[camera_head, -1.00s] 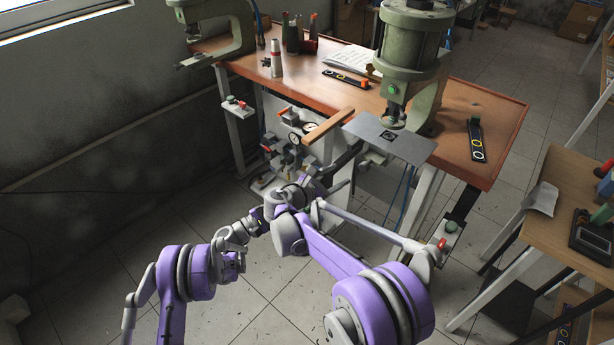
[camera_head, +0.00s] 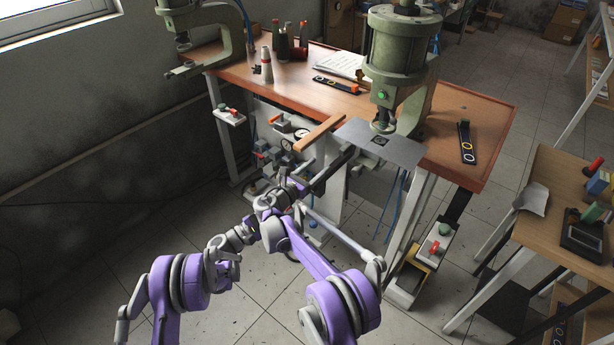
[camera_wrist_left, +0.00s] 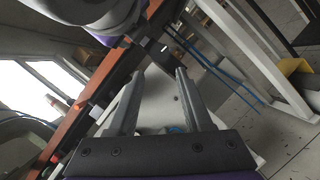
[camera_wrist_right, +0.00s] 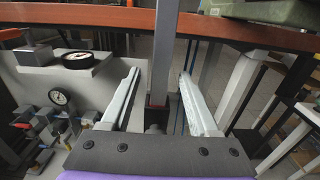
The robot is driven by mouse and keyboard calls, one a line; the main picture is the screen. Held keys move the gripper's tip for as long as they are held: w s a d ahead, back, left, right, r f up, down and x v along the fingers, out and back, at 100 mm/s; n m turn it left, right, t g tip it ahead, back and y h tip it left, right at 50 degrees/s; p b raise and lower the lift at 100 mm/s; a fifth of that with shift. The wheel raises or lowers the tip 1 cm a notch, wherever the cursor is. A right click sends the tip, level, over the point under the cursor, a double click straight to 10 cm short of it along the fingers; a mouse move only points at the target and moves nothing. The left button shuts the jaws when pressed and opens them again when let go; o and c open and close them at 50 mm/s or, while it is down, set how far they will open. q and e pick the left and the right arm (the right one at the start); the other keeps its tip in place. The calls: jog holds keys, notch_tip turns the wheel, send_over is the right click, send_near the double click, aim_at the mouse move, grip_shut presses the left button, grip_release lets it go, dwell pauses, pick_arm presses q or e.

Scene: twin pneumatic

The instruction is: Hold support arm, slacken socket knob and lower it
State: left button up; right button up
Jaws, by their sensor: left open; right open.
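A dark, slanted bar (camera_head: 334,172), which looks like the support arm, rises under the grey metal plate (camera_head: 408,150) at the bench's front edge. My right gripper (camera_head: 294,180) is near the bar's lower end. In the right wrist view its jaws (camera_wrist_right: 158,70) are open, with a grey upright (camera_wrist_right: 166,45) and a small dark block (camera_wrist_right: 156,116) showing between them. I cannot tell whether that block is the socket knob. My left gripper's jaws (camera_wrist_left: 160,72) are open and empty in the left wrist view, below a dark bar. My right arm hides them in the head view.
A panel with gauges and valves (camera_head: 282,140) stands under the bench, left of the bar. A yellow-edged foot pedal (camera_head: 408,284) is on the floor at right. Open floor lies in front.

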jog(key=shift+x, duration=1.3)
grip_shut()
dwell(0.4)
dwell(0.4)
